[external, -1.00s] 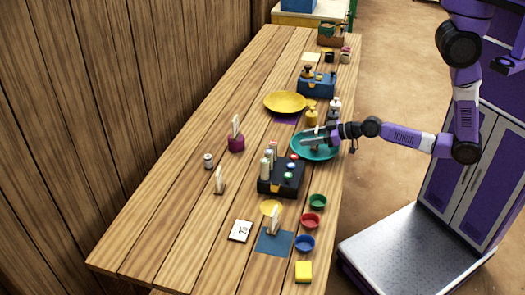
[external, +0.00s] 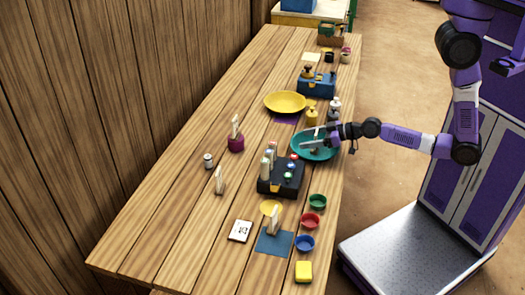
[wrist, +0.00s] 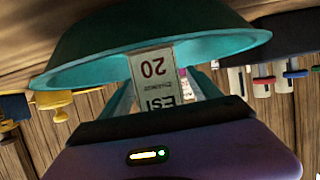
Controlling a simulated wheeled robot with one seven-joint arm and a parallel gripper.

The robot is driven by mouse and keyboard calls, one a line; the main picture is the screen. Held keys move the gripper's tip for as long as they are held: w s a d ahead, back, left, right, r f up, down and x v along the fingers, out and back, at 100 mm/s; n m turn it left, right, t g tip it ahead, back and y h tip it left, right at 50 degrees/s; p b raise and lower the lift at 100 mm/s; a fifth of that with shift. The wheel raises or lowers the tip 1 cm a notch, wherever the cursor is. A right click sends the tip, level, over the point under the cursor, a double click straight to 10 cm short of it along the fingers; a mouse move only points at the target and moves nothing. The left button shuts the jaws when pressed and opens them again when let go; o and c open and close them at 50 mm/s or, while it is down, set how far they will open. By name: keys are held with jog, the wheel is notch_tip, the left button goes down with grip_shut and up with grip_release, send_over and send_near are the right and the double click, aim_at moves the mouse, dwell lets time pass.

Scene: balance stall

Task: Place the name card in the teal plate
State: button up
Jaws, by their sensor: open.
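The teal plate (external: 313,153) stands near the right edge of the table, and its rim (wrist: 75,76) fills the upper part of the wrist view. The name card (wrist: 155,75), white with printed text and a "20", shows upside down in the wrist view, between my fingers and in front of the plate's rim. My gripper (external: 318,139) is over the plate with its jaws open around the card. Whether the card touches the plate's bottom cannot be told, as my gripper hides its lower part.
A dark block with bottles and coloured knobs (external: 280,178) stands close to the plate's left front. Small green, red and blue bowls (external: 305,243) line the near right edge. The table's left middle is mostly clear.

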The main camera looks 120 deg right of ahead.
notch_tip(320, 180, up, 7)
jog(key=p, duration=0.6)
dwell(0.4)
